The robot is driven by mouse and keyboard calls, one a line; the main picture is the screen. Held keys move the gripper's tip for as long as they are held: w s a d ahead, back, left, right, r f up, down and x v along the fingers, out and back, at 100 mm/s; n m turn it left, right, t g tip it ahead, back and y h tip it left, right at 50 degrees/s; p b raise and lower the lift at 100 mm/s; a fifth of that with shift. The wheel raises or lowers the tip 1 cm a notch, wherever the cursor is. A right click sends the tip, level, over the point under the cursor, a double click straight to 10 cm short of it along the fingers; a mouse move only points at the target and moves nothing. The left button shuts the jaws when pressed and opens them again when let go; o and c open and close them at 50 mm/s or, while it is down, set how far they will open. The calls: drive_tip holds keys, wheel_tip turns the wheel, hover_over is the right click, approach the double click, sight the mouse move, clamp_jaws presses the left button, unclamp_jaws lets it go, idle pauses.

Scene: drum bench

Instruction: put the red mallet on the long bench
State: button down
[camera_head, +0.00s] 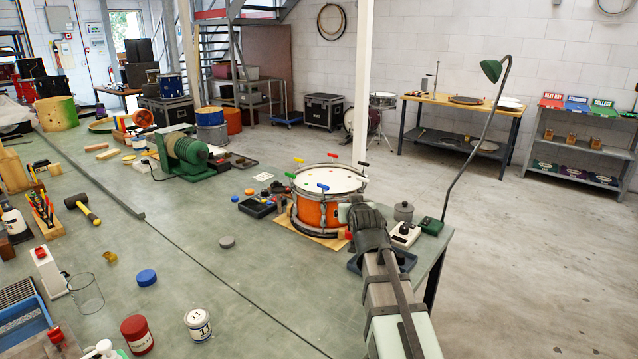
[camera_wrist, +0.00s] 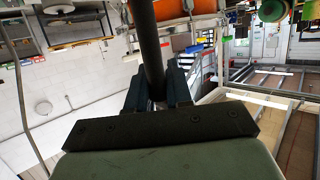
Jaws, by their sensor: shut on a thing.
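My gripper (camera_head: 362,222) is at the near right corner of the green-topped bench (camera_head: 250,300), beside the orange drum. In the wrist view, my gripper (camera_wrist: 158,92) is shut on a dark round shaft (camera_wrist: 147,40), which looks like the red mallet's handle. A small red piece (camera_head: 349,236) shows beside my gripper in the head view and may be its head; my gripper hides most of it. The wrist view does not show a clear mallet head.
The orange drum (camera_head: 308,211) with coloured keys on its rim stands close left of my gripper. Jars (camera_head: 198,325) stand in front. The green top has clear room around its middle.

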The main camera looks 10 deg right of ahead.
drive_tip(key=w+d+f+m+h, duration=0.3)
drive_tip(key=w+d, duration=0.3)
drive_tip(key=d, duration=0.5)
drive_tip(key=shift+w+d+f+m+g+h, duration=0.2)
drive_tip(key=shift+d+f+m+g+h, duration=0.15)
drive_tip(key=shift+f+h, duration=0.35)
wheel_tip(320, 180, down, 7)
drive_tip(key=shift+f, duration=0.3)
idle(0.7)
drive_tip(key=c, duration=0.9)
unclamp_jaws()
drive_tip(key=shift+c, duration=0.2)
drive_tip(key=shift+s, duration=0.1)
